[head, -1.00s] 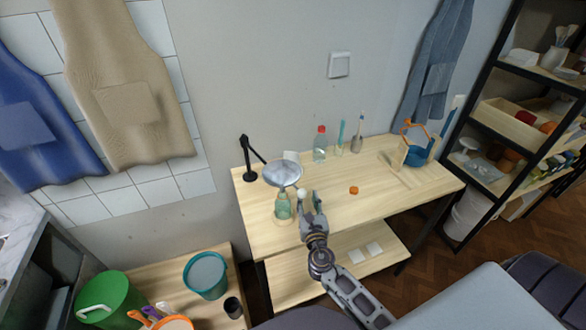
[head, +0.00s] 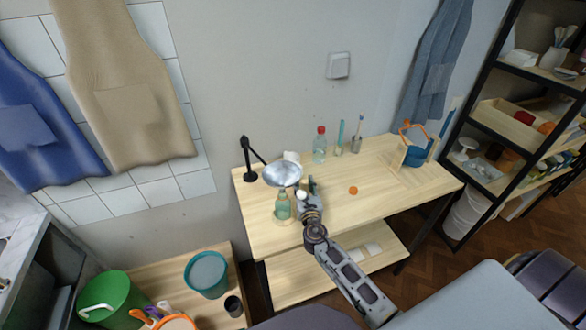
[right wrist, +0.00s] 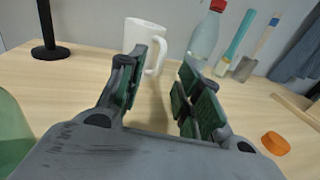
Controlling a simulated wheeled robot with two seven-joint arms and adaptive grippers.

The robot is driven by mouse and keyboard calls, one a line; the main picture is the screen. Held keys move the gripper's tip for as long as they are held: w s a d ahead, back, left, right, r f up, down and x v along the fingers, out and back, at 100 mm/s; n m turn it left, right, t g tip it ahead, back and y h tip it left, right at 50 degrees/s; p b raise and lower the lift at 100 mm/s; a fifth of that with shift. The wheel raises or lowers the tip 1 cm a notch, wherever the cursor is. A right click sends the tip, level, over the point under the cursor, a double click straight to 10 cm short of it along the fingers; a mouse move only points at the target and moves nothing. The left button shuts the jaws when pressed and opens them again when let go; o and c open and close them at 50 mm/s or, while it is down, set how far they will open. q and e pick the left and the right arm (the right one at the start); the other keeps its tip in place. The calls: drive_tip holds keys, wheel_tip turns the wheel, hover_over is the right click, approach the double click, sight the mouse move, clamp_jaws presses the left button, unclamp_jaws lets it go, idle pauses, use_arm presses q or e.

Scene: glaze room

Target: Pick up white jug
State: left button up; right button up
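The white jug (right wrist: 143,37) stands upright on the wooden table in the right wrist view, with its handle on the right side. It is ahead of my right gripper (right wrist: 160,88), whose left finger overlaps its lower part in the picture. In the head view the jug (head: 291,156) shows only in part, behind the round lamp head. My right gripper (head: 309,186) is low over the table, right of the lamp head. Its two fingers are apart with nothing between them. My left gripper is not in view.
The black-armed lamp (head: 283,174) and a green bottle (head: 282,207) stand left of my right gripper. A red-capped bottle (head: 320,146) stands at the back. An orange disc (head: 353,190) lies right of the gripper. The table (head: 385,205) is clear around the disc.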

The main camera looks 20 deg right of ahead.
drive_tip(key=shift+w, duration=0.25)
drive_tip(key=shift+w+d, duration=0.1)
drive_tip(key=shift+r+p+x, duration=0.15)
drive_tip(key=shift+p+x, duration=0.05)
drive_tip(key=shift+x, duration=0.55)
drive_tip(key=shift+r+p+x, duration=0.15)
drive_tip(key=shift+p+x, duration=0.05)
drive_tip(key=shift+x, duration=1.55)
drive_tip(key=shift+d+f, duration=0.1)
clamp_jaws()
